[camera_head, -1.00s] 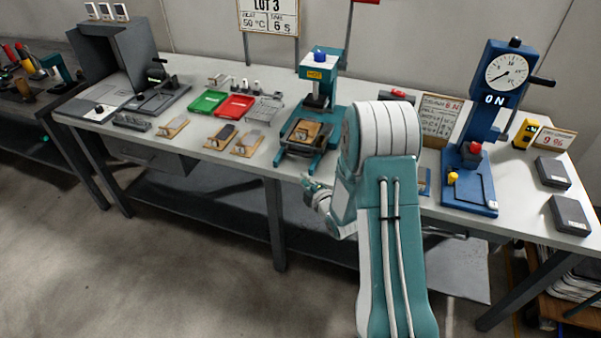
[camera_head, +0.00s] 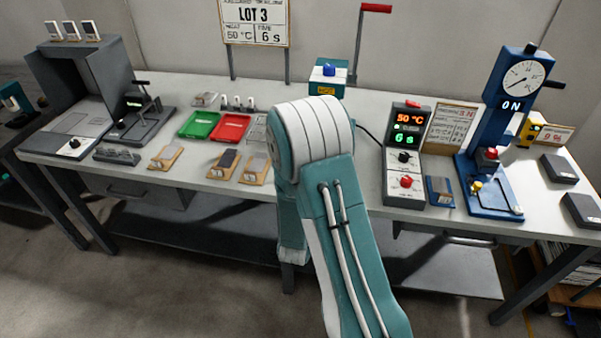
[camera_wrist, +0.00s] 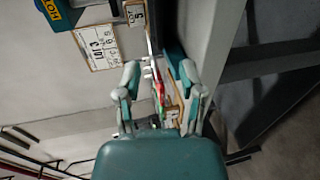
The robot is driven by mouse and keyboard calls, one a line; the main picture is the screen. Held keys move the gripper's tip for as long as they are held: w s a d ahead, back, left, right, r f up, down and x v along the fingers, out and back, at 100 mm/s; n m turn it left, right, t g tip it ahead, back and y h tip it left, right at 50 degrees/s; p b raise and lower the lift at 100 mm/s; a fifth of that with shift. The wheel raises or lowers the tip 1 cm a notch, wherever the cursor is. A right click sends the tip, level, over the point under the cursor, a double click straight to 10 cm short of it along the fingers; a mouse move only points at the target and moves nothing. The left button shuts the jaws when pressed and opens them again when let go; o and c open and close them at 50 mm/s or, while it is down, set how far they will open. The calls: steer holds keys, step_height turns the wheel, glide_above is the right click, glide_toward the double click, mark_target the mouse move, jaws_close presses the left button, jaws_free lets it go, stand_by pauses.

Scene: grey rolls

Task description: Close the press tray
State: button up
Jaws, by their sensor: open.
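The teal press (camera_head: 328,77) stands at the back of the bench, with a blue button on top. Its lower part and the tray are hidden behind my arm in the head view. In the wrist view the press head with its HOT label (camera_wrist: 56,14) is at the top left, seen sideways. A teal edge (camera_wrist: 178,58) shows just beyond the fingers; I cannot tell whether it is the press base or the tray. My gripper (camera_wrist: 160,76) is open, its two fingers apart with nothing visibly held. It is hidden in the head view.
A control box (camera_head: 405,155) reading 50 °C and 6 s stands right of my arm, beside a blue gauge press (camera_head: 490,150). Green (camera_head: 199,125) and red (camera_head: 232,128) trays and several sample plates lie to the left. The LOT 3 sign (camera_head: 254,22) is behind.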

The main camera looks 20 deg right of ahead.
steer(key=x, duration=1)
steer(key=shift+w+d+f, duration=0.1)
steer(key=shift+f, duration=0.05)
steer(key=shift+w+d, duration=0.15)
steer(key=shift+d, duration=0.3)
steer(key=shift+a, duration=0.15)
jaws_close()
